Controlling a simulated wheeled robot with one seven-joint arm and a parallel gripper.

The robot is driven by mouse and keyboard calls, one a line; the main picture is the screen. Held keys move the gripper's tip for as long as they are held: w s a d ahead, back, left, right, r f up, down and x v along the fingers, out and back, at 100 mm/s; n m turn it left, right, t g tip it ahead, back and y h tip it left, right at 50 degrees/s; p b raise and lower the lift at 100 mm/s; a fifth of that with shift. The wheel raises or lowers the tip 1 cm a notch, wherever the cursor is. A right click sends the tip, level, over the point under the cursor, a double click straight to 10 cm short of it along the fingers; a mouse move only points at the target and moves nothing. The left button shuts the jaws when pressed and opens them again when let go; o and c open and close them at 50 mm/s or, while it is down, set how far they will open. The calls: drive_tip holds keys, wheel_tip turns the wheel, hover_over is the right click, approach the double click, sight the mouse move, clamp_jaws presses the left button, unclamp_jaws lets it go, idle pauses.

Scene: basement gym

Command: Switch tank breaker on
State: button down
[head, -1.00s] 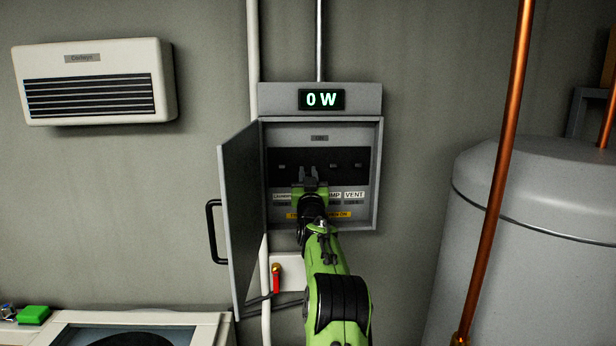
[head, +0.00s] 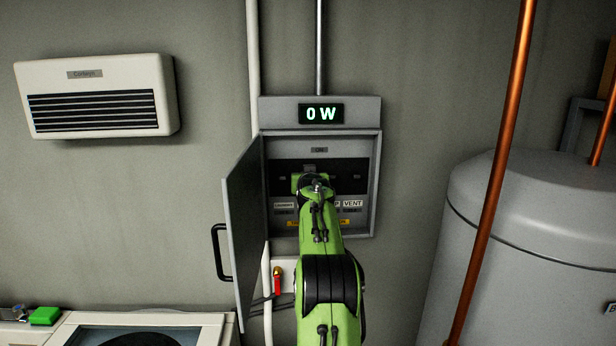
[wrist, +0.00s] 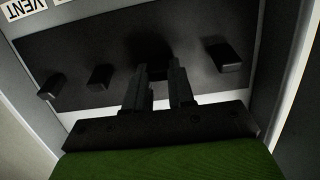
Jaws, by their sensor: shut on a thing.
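An open grey breaker box (head: 368,215) is on the wall, with a row of black breaker levers on a dark panel. My gripper (wrist: 160,85) is inside the box, its two dark fingers shut on a black lever, the second from the left in the head view; I take it as the tank breaker. That lever is mostly hidden between the fingers, and its label is behind my gripper. The laundry breaker lever (wrist: 223,57), pump lever (wrist: 100,77) and vent lever (wrist: 48,88) stand free in the wrist view. The display (head: 321,114) reads 0 W.
The box door (head: 243,230) hangs open on the left, with a black handle. A red-handled valve (head: 277,281) is below the box. A copper pipe (head: 500,150) and a grey tank (head: 510,230) stand to the right. A wall heater (head: 95,97) is at upper left.

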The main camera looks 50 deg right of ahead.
drive_tip(key=shift+r+g+y, duration=0.3)
drive_tip(key=shift+r+y, duration=0.05)
drive_tip(key=shift+y, duration=0.05)
idle(0.4)
drive_tip(key=c, duration=1)
unclamp_jaws()
drive_tip(key=shift+f, duration=0.1)
drive_tip(key=shift+o, duration=0.2)
drive_tip(key=b+v, duration=0.8)
drive_tip(key=v, duration=0.7)
drive_tip(key=shift+s+a+b, duration=0.15)
drive_tip(key=shift+s+b, duration=0.05)
drive_tip(key=shift+b, duration=0.15)
